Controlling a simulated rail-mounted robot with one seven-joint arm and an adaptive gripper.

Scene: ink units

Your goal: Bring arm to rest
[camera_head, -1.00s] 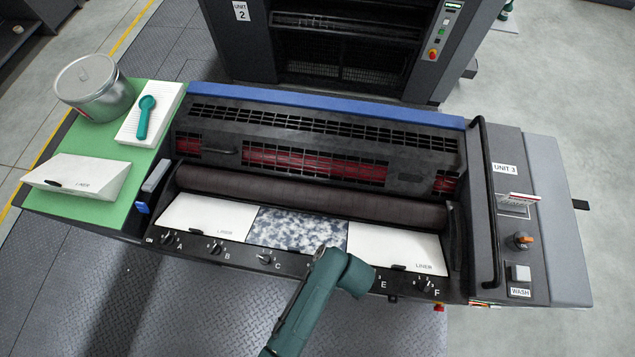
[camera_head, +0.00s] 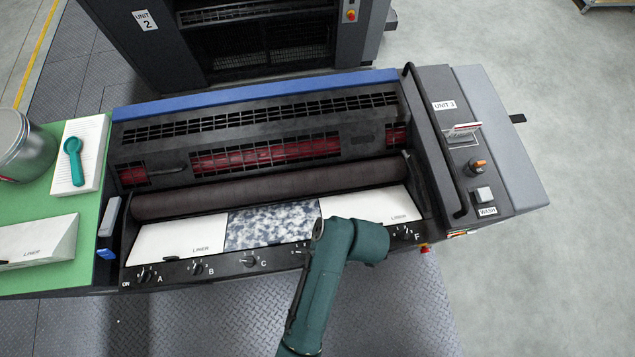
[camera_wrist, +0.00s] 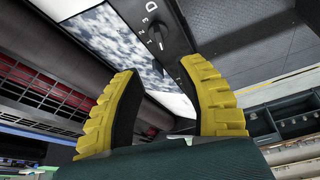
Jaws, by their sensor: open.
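My gripper (camera_wrist: 163,115) shows in the wrist view as two yellow ribbed fingers with dark inner pads. They stand wide apart with nothing between them. Behind them are the black knob panel (camera_wrist: 180,45) with a knob marked D and the mottled blue-white plate (camera_wrist: 110,35). In the head view my green arm reaches up from the bottom to the front edge of the ink unit (camera_head: 260,100). The fingers are hidden there. The arm covers part of the knob row and the right end of the mottled plate (camera_head: 270,225).
White liners (camera_head: 180,240) flank the mottled plate below the dark roller (camera_head: 270,188). A green side table (camera_head: 45,200) at left holds a metal can (camera_head: 20,145), a white pad with a teal tool (camera_head: 73,160) and another liner (camera_head: 40,240). Diamond-plate floor lies in front.

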